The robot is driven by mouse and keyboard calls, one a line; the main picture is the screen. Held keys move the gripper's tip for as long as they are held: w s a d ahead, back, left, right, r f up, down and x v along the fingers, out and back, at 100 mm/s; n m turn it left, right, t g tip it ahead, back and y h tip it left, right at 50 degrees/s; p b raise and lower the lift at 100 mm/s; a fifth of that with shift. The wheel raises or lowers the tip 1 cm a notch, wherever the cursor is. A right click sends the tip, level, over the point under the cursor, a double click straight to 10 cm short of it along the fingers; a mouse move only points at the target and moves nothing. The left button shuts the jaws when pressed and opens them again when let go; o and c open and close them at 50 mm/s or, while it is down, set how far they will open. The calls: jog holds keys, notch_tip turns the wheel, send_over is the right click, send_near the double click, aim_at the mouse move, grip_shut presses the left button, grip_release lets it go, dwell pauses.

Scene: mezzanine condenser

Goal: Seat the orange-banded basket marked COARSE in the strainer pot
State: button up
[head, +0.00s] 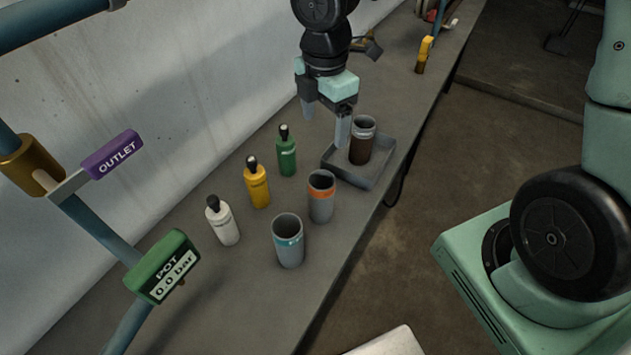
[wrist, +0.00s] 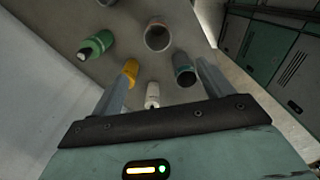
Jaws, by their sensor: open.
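The orange-banded basket (head: 321,205), a grey open-topped cylinder, stands upright on the bench in the head view. No COARSE marking is readable on it. In the wrist view an open cylinder (wrist: 158,38) beyond the fingertips looks like this basket. My gripper (head: 326,120) is open and empty, pointing down above the bench, behind the orange-banded basket and apart from it. Its two fingers also show in the wrist view (wrist: 162,67). The strainer pot itself is not identifiable in either view; only a green sign reading POT 0.0 bar (head: 162,267) shows.
A teal-banded basket (head: 288,245) stands nearer. A brown-stained basket (head: 361,148) stands in a grey tray (head: 372,181), close to my gripper. White (head: 222,224), yellow (head: 257,188) and green (head: 286,157) bottles line the wall side. A purple OUTLET tag (head: 112,154) hangs on piping at left.

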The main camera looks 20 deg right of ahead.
send_near(323, 177)
notch_tip(323, 177, down, 2)
jog(key=s+a, duration=0.1)
jog(key=s, duration=0.2)
jog(key=shift+w+f+p, duration=0.25)
jog(key=shift+f, duration=1.1)
jog(key=shift+w+f+p, duration=0.2)
jog(key=shift+f+p, duration=0.05)
jog(key=shift+f, duration=1.05)
jog(key=c, duration=1.4)
